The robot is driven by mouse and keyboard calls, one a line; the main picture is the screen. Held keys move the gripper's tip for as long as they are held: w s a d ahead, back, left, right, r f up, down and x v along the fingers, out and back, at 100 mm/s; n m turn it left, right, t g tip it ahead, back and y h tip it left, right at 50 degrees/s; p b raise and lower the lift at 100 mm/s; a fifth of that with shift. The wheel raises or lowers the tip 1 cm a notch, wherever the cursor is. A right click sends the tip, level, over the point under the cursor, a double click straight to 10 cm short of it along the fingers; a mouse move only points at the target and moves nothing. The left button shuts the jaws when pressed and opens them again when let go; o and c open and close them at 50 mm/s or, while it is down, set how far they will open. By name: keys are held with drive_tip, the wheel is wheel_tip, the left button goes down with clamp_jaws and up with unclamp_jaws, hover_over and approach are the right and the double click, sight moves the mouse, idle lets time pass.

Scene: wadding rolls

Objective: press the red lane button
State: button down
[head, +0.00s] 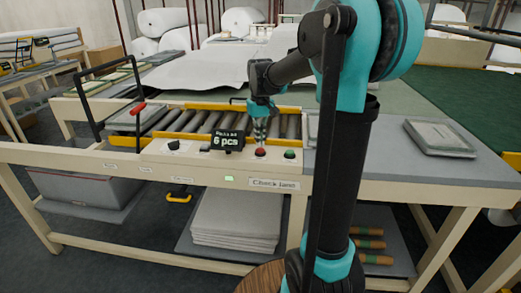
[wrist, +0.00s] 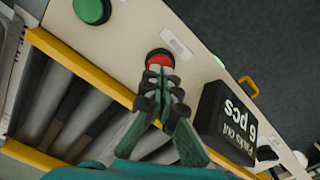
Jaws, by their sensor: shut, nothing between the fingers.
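The red lane button (head: 260,152) is a round red cap on the cream control panel of the bench. In the wrist view the red button (wrist: 160,56) shows just beyond my fingertips, which cover its near edge. My gripper (head: 260,138) is shut and empty, pointing down right above the button. In the wrist view my gripper (wrist: 160,72) has its fingers together. I cannot tell whether the tips touch the button. A green button (head: 290,154) sits to the right of the red one, and it is large in the wrist view (wrist: 92,10).
A black "6 pcs" display (head: 228,141) stands close to the left of my gripper. A roller conveyor (head: 195,122) with yellow rails lies behind the panel. A black knob (head: 173,145) is further left. A wrapped pack (head: 440,137) lies on the grey top at right.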

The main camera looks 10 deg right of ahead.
sight(260, 149)
drive_tip(key=shift+f, duration=1.1)
drive_tip(key=shift+r, duration=1.25)
drive_tip(key=shift+r, duration=0.1)
wheel_tip(260, 149, up, 6)
drive_tip(key=shift+f, duration=0.1)
